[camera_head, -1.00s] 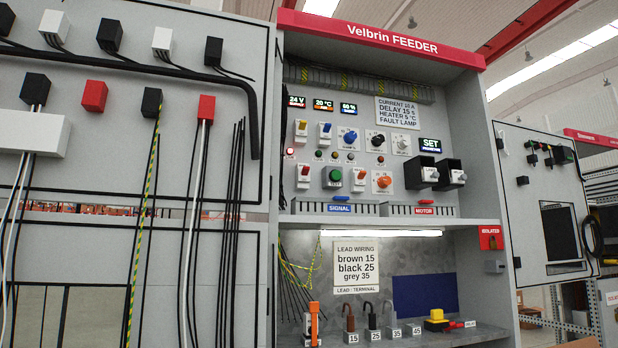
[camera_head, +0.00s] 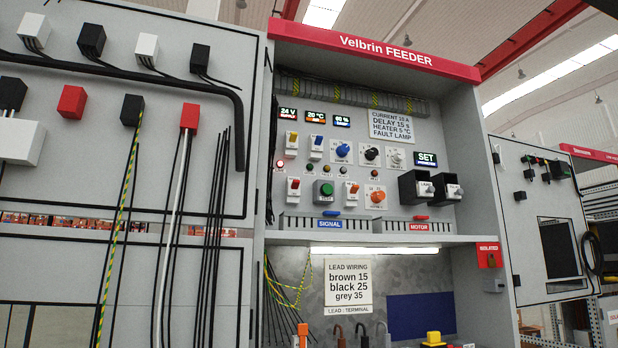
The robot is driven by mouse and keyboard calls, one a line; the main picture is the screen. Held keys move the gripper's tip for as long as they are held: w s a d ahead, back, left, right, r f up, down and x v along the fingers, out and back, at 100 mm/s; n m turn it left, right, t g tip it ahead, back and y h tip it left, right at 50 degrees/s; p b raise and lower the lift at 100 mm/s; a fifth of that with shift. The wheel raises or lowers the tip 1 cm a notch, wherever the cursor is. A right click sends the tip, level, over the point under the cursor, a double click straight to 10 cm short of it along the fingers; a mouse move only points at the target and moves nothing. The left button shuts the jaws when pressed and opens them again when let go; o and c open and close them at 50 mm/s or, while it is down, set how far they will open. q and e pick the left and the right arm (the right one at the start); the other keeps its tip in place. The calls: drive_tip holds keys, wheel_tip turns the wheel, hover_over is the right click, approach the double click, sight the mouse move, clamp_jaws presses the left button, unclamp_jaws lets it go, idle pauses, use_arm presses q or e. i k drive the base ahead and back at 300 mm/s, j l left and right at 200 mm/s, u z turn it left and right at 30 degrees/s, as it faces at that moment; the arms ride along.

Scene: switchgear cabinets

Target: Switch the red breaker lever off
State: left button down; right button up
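The red breaker lever (camera_head: 295,184) sits on a small white breaker at the left of the lower control row, inside the Velbrin FEEDER cabinet. The lever looks to be in the upper part of its housing, but it is too small to be sure of its position. A yellow-lever breaker (camera_head: 292,137) and a blue-lever breaker (camera_head: 317,141) are in the row above. An orange-lever breaker (camera_head: 353,188) is further right in the same row. Neither of my grippers is in view, and nothing touches the levers.
A green button (camera_head: 326,190) and an orange knob (camera_head: 376,196) share the lower row. Black switch blocks (camera_head: 415,187) stick out at right. A shelf edge (camera_head: 370,239) runs below the controls. A wired panel (camera_head: 60,200) stands at left. The space before the controls looks clear.

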sight(295, 183)
drive_tip(key=i+l+z, duration=0.5)
drive_tip(key=i+l, duration=0.2)
drive_tip(key=i, duration=0.1)
